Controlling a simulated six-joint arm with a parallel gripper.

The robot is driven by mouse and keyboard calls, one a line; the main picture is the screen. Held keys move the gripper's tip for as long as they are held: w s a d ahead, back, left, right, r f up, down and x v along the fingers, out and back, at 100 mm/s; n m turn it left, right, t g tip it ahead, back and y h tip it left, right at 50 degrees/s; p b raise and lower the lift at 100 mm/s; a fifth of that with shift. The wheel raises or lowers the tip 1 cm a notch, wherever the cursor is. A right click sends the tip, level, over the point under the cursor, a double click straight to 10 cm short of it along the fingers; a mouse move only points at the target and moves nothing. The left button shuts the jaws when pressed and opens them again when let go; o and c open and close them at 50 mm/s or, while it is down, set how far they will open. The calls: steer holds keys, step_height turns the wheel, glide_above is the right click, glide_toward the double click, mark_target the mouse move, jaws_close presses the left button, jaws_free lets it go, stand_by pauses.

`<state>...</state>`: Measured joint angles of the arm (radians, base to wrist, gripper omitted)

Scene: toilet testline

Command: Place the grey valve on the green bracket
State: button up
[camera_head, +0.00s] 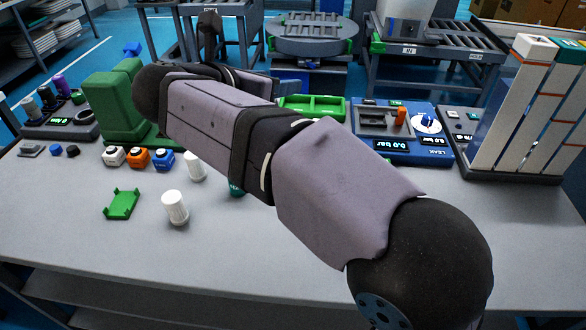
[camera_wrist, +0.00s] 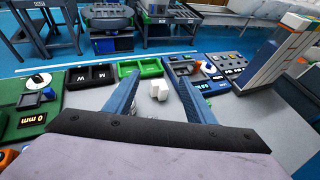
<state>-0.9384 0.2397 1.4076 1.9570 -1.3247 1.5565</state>
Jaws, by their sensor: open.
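The green bracket (camera_head: 122,204) lies flat and empty on the near left of the table in the head view. A small grey piece (camera_head: 31,149), which may be the grey valve, sits at the table's far left; I cannot tell for sure. My gripper (camera_wrist: 153,76) is open in the wrist view, its two blue fingers spread with nothing held. Beyond and between the fingers stands a pale stepped block (camera_wrist: 159,90) on the table, apart from them. My arm hides the gripper in the head view.
White (camera_head: 114,156), orange (camera_head: 138,158) and blue (camera_head: 163,160) blocks stand behind the bracket. Two white cylinders (camera_head: 175,208) (camera_head: 195,167) stand to its right. A tall green fixture (camera_head: 112,100) and a blue leak tester (camera_head: 400,145) stand further back. The front table is clear.

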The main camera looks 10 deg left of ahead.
steer(key=f, duration=2.4)
steer(key=shift+w+f, duration=0.2)
steer(key=shift+f, duration=0.15)
steer(key=shift+p+x, duration=0.75)
steer(key=shift+x, duration=2.9)
steer(key=shift+d+r, duration=0.1)
steer(key=shift+d, duration=0.1)
jaws_close()
